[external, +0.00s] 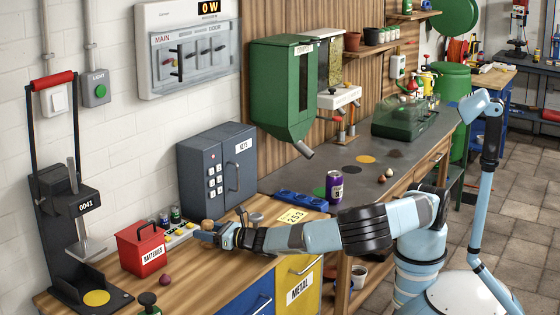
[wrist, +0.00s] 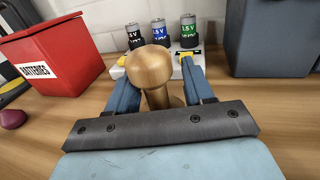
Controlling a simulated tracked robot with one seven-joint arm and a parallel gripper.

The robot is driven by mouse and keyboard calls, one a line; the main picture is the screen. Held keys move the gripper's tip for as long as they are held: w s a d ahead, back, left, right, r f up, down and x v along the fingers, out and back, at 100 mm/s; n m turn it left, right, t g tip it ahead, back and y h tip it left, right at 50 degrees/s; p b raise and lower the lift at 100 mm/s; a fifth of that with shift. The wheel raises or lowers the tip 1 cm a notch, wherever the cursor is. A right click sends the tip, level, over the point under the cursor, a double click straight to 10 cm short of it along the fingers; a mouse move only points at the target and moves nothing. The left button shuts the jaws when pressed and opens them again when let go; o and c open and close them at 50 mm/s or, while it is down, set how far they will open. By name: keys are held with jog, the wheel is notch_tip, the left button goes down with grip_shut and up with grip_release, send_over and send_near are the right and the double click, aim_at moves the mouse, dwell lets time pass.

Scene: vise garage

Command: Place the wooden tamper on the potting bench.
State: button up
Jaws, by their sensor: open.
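The wooden tamper (wrist: 151,67) stands on the wooden workbench, its round knob up and its lower part partly hidden by my gripper. In the external view, the tamper (external: 207,224) is a small brown knob at the end of my arm. My gripper (wrist: 162,72) is open, with one blue finger on each side of the tamper's neck; I cannot tell whether either touches it. In the external view, my gripper (external: 208,236) is low over the workbench. The potting bench (external: 356,188) is the dark grey top to the right, beyond the wooden workbench.
A red batteries box (external: 141,249) stands left of my gripper. A battery holder (wrist: 183,68) with several cells is just behind the tamper. A grey key cabinet (external: 217,162) stands behind. A purple can (external: 334,187) stands on the potting bench, whose middle has free room.

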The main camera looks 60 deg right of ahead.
jog(key=v, duration=0.6)
jog(key=shift+s+a+f, duration=0.2)
jog(key=shift+f, duration=0.05)
notch_tip(320, 180, up, 8)
jog(key=o, duration=0.3)
jog(key=shift+r, duration=0.25)
